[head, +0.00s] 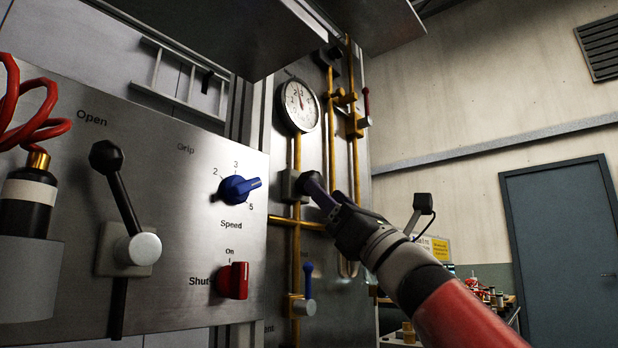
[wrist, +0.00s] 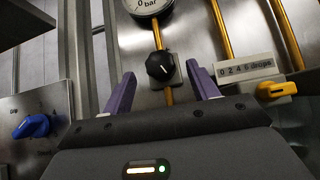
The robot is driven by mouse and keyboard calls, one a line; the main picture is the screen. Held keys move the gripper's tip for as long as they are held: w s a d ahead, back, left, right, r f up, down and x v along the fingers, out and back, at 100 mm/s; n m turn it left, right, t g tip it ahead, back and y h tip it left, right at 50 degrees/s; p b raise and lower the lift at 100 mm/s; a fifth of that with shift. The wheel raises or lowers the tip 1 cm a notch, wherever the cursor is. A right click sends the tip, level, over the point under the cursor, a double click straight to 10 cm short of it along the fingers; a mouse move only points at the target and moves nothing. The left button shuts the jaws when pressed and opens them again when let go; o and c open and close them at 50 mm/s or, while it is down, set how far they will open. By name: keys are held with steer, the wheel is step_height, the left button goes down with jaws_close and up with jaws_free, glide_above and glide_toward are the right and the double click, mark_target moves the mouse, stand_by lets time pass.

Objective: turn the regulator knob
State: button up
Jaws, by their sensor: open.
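The regulator knob (wrist: 159,66) is round and black with a white pointer line. It sits on a grey block on a brass pipe, below the pressure gauge (wrist: 146,5), which also shows in the head view (head: 300,106). My gripper (wrist: 161,74) is open and empty, with a purple finger to each side of the knob in the wrist view. Whether the fingertips reach down around the knob or stop short of it, I cannot tell. In the head view my gripper (head: 313,186) is close to the dark regulator block (head: 289,186) and partly hides it.
Left on the panel are a blue speed knob (head: 238,188), a red switch (head: 232,281) and a black-handled lever (head: 122,205). A blue-handled valve (head: 307,282) is below.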

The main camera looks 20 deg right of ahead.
steer(key=p+x, duration=0.1)
steer(key=x, duration=0.3)
steer(key=shift+w+a+r+p, duration=0.15)
steer(key=shift+w+r+p, duration=0.1)
steer(key=shift+r+p, duration=0.1)
steer(key=c, duration=1)
